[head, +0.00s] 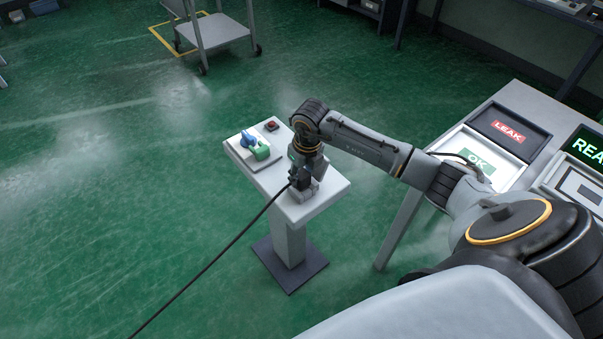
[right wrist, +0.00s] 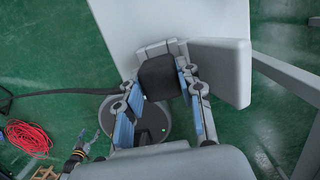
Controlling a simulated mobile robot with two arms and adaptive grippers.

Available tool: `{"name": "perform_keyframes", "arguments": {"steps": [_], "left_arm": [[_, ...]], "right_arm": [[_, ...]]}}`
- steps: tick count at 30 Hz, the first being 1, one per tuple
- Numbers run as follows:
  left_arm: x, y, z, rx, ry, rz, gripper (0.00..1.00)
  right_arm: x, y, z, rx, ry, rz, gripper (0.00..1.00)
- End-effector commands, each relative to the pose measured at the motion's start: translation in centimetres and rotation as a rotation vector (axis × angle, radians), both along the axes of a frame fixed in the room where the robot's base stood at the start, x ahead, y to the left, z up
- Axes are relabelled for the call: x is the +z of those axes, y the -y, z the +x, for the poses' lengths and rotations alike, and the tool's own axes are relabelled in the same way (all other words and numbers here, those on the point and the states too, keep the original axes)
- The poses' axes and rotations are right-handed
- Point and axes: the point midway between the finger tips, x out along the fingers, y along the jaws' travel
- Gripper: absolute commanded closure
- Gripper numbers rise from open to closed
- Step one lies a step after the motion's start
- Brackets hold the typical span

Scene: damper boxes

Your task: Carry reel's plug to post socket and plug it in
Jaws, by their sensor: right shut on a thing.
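My right gripper (head: 302,176) is over the near end of the white-topped post (head: 329,188). It is shut on the black plug (right wrist: 160,76), which sits between its blue pads in the right wrist view. The plug's black cable (head: 215,262) runs down to the lower left in the head view. A grey block (right wrist: 222,72), which looks like the post socket, stands close beside the plug. I cannot tell whether the plug touches it or is in it; its opening is hidden. A dark gripper (right wrist: 80,153), apparently my left, shows small at the lower left of the wrist view; its jaws are unclear.
A small tray with blue and green parts (head: 257,147) and a red button (head: 271,125) are on the post's far end. A bench with lit panels (head: 478,163) is at right. A red cable coil (right wrist: 27,142) lies on the floor. Floor left of the post is mostly open.

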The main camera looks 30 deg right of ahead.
Motion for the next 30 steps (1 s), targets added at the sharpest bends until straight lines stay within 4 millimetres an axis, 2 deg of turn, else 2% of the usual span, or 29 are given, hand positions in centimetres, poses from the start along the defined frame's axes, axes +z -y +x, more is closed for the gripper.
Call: {"name": "perform_keyframes", "arguments": {"steps": [15, 16, 19, 30], "left_arm": [[-1.2, 0.0, 0.0, 0.000, 0.000, 0.000, 0.21], [-1.1, 0.0, 0.0, 0.000, 0.000, 0.000, 0.21], [-1.0, 0.0, 0.0, -0.001, 0.000, 0.000, 0.21], [-1.1, -0.2, -0.2, -0.001, -0.002, 0.001, 0.21]], "right_arm": [[-1.4, 0.0, 0.0, 0.000, 0.000, -0.001, 1.00], [-1.3, 0.0, 0.0, 0.000, 0.000, -0.001, 0.57], [-1.3, 0.0, 0.0, 0.000, 0.000, -0.001, 0.37], [-1.1, 0.1, 0.0, 0.000, 0.000, -0.002, 0.37]]}}
